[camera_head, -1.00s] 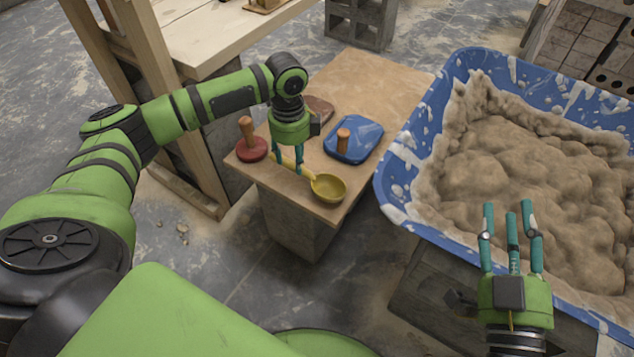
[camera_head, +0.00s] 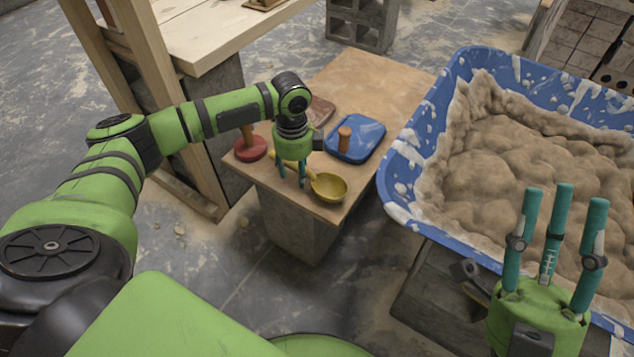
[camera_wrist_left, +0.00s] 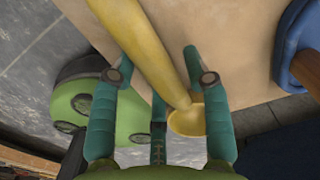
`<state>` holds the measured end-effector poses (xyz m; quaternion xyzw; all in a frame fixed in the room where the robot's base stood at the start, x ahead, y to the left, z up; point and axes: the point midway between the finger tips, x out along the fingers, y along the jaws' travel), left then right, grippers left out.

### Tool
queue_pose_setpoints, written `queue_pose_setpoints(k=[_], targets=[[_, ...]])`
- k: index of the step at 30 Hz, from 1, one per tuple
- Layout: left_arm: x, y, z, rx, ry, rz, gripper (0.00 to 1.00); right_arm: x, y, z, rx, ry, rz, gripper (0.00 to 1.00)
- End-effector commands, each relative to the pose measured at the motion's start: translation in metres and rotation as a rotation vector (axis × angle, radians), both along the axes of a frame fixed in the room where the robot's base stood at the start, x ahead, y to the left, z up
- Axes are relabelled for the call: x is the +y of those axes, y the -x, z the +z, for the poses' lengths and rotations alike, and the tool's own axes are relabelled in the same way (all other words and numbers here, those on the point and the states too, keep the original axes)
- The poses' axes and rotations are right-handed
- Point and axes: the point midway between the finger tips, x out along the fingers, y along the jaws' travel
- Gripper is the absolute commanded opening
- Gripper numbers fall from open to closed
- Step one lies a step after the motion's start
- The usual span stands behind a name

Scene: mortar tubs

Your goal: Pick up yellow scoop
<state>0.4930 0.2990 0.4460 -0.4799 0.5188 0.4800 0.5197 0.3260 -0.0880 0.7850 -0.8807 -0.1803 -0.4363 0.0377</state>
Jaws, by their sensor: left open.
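The yellow scoop (camera_head: 330,187) lies on the small wooden table, its bowl at the front edge and its handle running back and left. In the left wrist view, the scoop's handle (camera_wrist_left: 150,52) passes between my finger tips, with the bowl partly hidden behind a finger. My left gripper (camera_head: 291,184) is open, pointing down over the handle, with fingers on both sides of it. I cannot tell whether any finger touches it. My right gripper (camera_head: 565,195) is open and empty, fingers up, in front of the mortar tub.
A blue float (camera_head: 362,148) with a wooden handle lies just right of my left gripper. A round red tool (camera_head: 250,150) stands to its left. The blue tub (camera_head: 397,170) of mortar (camera_head: 500,145) is at the right. The table's far part (camera_head: 375,80) is clear.

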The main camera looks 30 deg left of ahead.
Motion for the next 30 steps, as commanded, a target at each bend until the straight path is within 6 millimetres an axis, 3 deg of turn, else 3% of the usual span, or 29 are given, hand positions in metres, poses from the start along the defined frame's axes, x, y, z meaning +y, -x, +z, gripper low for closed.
queue_pose_setpoints(k=[3,6,7,21,28,30], targets=[[0.000,0.000,0.000,0.000,0.000,0.000,0.48,0.000,0.000,0.000,0.001,0.000,0.000,0.40],[0.000,0.000,0.000,0.001,0.000,0.000,0.08,0.000,0.000,0.000,0.002,0.001,0.000,0.40],[0.000,0.000,0.000,0.001,0.000,0.000,0.00,0.000,0.000,0.000,0.002,0.001,0.000,0.40],[0.000,0.000,0.006,-0.001,0.001,0.000,0.00,0.001,-0.004,0.000,0.021,0.008,-0.003,0.40],[0.000,-0.001,0.031,-0.002,0.002,0.000,0.00,0.003,-0.029,-0.019,0.206,0.074,-0.033,0.40],[0.000,0.000,0.038,-0.001,0.001,0.000,0.00,0.002,-0.042,-0.034,0.297,0.101,-0.052,0.40]])
